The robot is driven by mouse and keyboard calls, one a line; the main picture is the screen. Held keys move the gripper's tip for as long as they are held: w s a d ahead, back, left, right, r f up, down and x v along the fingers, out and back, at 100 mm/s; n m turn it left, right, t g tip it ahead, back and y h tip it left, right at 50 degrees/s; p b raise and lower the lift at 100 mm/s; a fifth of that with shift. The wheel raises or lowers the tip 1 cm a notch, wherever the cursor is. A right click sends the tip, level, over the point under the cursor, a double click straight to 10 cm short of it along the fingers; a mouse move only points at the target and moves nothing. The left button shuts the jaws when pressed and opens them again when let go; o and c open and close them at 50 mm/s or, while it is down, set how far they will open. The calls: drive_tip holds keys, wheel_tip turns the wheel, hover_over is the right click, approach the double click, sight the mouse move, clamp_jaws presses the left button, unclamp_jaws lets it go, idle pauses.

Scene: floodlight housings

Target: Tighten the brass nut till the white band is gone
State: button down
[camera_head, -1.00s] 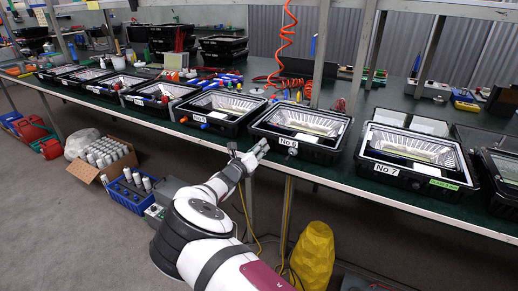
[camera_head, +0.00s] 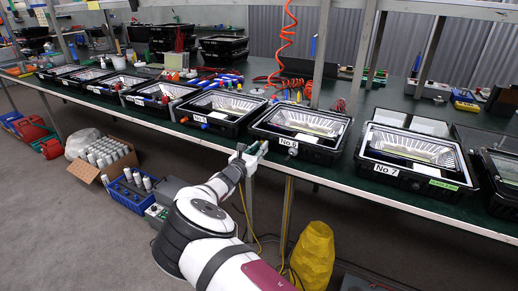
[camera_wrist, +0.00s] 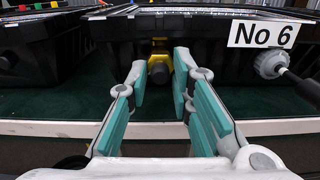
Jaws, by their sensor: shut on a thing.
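The brass nut (camera_wrist: 159,66) shows in the wrist view as a yellow fitting with a dark centre, on the front wall of the black No 6 housing (camera_wrist: 205,52), left of its label. My gripper (camera_wrist: 160,76) has its teal-padded fingers on either side of the nut and is shut on it. I cannot make out a white band at the nut; the fingers and shadow cover part of it. In the head view my gripper (camera_head: 250,153) is at the front left of the No 6 housing (camera_head: 322,152), and the nut is too small to tell there.
A grey round knob (camera_wrist: 270,63) with a dark rod sticks out of the same housing, right of my gripper. The bench edge (camera_wrist: 60,128) runs below the fingers. The No 7 housing (camera_head: 400,180) stands to the right, another black housing (camera_head: 215,128) to the left.

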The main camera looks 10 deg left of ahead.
drive_tip(key=m, duration=0.6)
drive_tip(key=shift+p, duration=0.35)
drive_tip(key=m+p, duration=0.1)
drive_tip(key=m, duration=0.4)
drive_tip(key=shift+a+r+m, duration=0.1)
drive_tip(key=shift+m, duration=0.3)
drive_tip(key=m+p, duration=0.1)
drive_tip(key=m, duration=0.5)
drive_tip(key=shift+p, duration=0.3)
drive_tip(key=m+p, duration=0.1)
drive_tip(key=m, duration=0.4)
drive_tip(key=shift+m, duration=0.3)
drive_tip(key=shift+p, duration=0.3)
drive_tip(key=c, duration=1.4)
unclamp_jaws()
drive_tip(key=shift+r, duration=0.1)
drive_tip(key=v, duration=1.2)
